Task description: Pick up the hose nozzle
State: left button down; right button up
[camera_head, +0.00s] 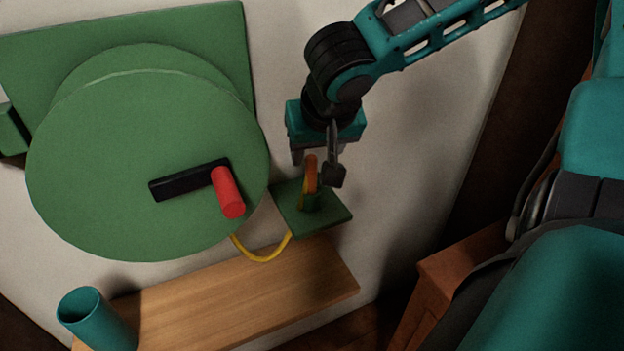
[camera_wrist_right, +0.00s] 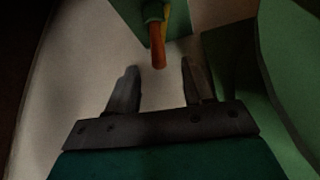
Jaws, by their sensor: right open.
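The hose nozzle (camera_head: 311,172) is a small orange piece standing in a green holder (camera_head: 328,222) on the wall, right of the reel. A yellow hose (camera_head: 262,258) hangs in a loop between the holder and the reel. My right gripper (camera_head: 316,166) is open at the nozzle's upper part, and one finger partly overlaps it in the head view. In the right wrist view, the nozzle's orange end (camera_wrist_right: 157,48) shows just beyond and between the open fingertips (camera_wrist_right: 159,68). I cannot tell if they touch it. My left gripper is not in view.
A large green hose reel (camera_head: 110,160) with a black crank (camera_head: 180,183) and red handle (camera_head: 228,193) is close on the left. Below is a wooden shelf (camera_head: 230,300) with a teal cup (camera_head: 95,318). The wall right of the holder is clear.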

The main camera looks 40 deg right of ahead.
aim_at(313, 165)
jog(key=b+x, duration=0.1)
jog(key=x, duration=0.7)
jog(key=shift+d+f+b, duration=0.1)
jog(key=shift+b, duration=0.2)
grip_shut()
